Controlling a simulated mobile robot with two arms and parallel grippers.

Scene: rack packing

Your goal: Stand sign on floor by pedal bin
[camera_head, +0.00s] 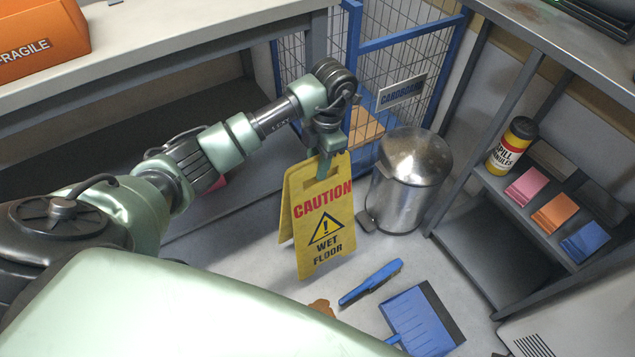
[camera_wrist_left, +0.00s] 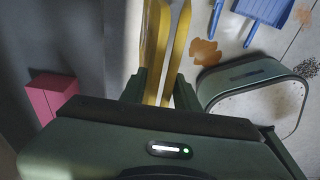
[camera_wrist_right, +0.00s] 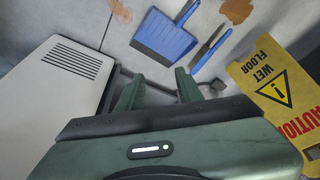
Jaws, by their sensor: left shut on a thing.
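The yellow wet-floor sign (camera_head: 322,235) is upright, its two panels slightly spread, left of the steel pedal bin (camera_head: 408,170) and apart from its body. My left gripper (camera_head: 327,165) is shut on the sign's top edge. In the left wrist view the sign's panels (camera_wrist_left: 162,45) run down between the fingers (camera_wrist_left: 160,92). I cannot tell whether the sign's feet touch the floor. My right gripper (camera_wrist_right: 158,88) is open and empty in the right wrist view, with the sign (camera_wrist_right: 275,90) to its right. It is out of the head view.
A blue brush (camera_head: 370,282), a blue dustpan (camera_head: 420,320) and a brown spill (camera_head: 322,306) lie on the floor in front. A blue mesh cage (camera_head: 400,40) stands behind the bin. A shelf unit (camera_head: 510,215) is at right, a workbench (camera_head: 170,50) at left.

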